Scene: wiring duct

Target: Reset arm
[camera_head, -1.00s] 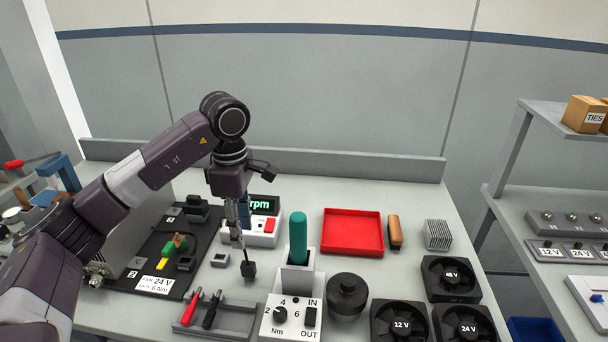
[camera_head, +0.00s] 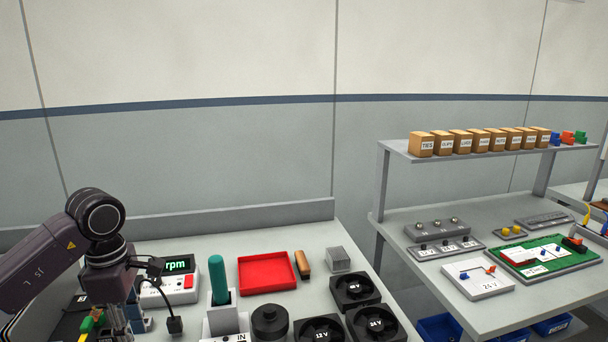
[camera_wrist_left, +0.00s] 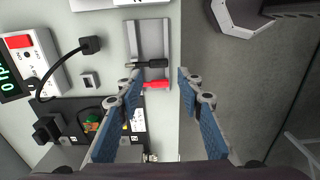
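My left gripper (camera_head: 122,322) hangs over the left part of the bench in the head view, its fingertips partly cut off by the lower edge. In the left wrist view the same gripper (camera_wrist_left: 158,82) has its two blue-padded fingers wide apart with nothing between them. Below it there lie a grey tray (camera_wrist_left: 134,38) and the red-handled (camera_wrist_left: 157,85) and black-handled (camera_wrist_left: 150,64) tools. My right gripper is in neither view.
The bench carries an rpm meter (camera_head: 178,265), black plug (camera_head: 175,326), green-handled tool (camera_head: 218,275), empty red tray (camera_head: 267,284) and black fans (camera_head: 355,288). A shelf unit (camera_head: 400,150) with labelled boxes (camera_head: 421,144) stands at right, with blue bins (camera_head: 437,328) below.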

